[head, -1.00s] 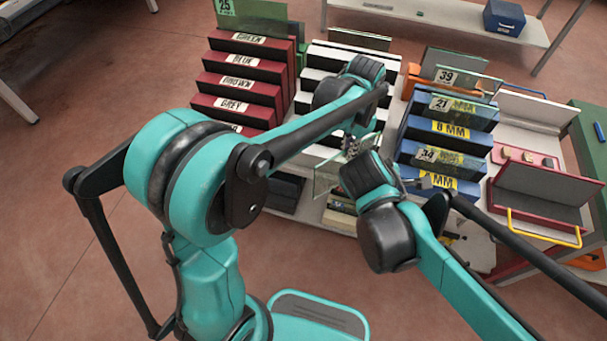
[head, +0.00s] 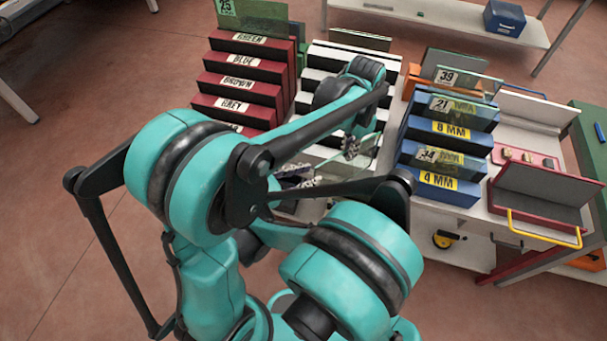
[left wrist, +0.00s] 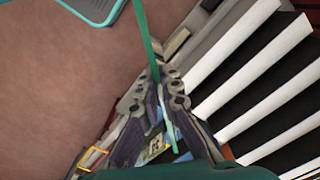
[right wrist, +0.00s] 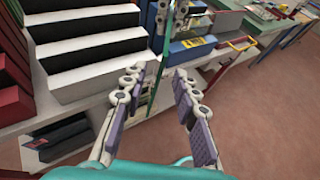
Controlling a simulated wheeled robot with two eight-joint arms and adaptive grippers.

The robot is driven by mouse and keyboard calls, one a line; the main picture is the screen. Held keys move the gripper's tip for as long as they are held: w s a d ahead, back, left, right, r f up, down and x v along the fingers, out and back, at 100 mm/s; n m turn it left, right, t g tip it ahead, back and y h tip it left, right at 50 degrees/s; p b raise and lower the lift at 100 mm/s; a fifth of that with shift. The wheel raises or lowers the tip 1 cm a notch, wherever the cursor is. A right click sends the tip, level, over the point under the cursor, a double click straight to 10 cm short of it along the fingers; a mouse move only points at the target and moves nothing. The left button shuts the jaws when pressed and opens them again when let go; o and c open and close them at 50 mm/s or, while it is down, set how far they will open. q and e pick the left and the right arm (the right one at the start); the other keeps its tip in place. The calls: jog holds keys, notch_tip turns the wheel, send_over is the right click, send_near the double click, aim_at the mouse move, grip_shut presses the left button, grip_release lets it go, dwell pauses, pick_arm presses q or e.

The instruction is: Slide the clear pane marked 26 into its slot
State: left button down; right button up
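A clear greenish pane (head: 367,152) is held by my left gripper (head: 350,145) in front of the white-and-black rack (head: 320,112). In the left wrist view the pane (left wrist: 149,40) shows edge-on between the closed fingers (left wrist: 160,90). No number is readable on it. In the right wrist view the pane (right wrist: 158,75) hangs upright, with the left fingers at its top. My right gripper (right wrist: 155,80) is open, with its fingers either side of the pane's near edge; contact is not visible. It also shows in the head view (head: 298,178), left of the pane.
A red rack (head: 240,90) labelled green, blue, brown and grey stands left. A blue rack (head: 447,160) with 8 mm and 4 mm labels and panes marked 21 and 34 stands right. A pane marked 39 (head: 470,82) is behind it. My arms cover the white rack's front.

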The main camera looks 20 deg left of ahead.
aim_at(339, 166)
jog(key=x, duration=1.1)
grip_shut()
pick_arm(q)
jog(key=c, duration=1.6)
grip_release()
jog(key=shift+c, duration=0.2)
jog(key=shift+r, duration=0.1)
notch_tip(339, 166, up, 12)
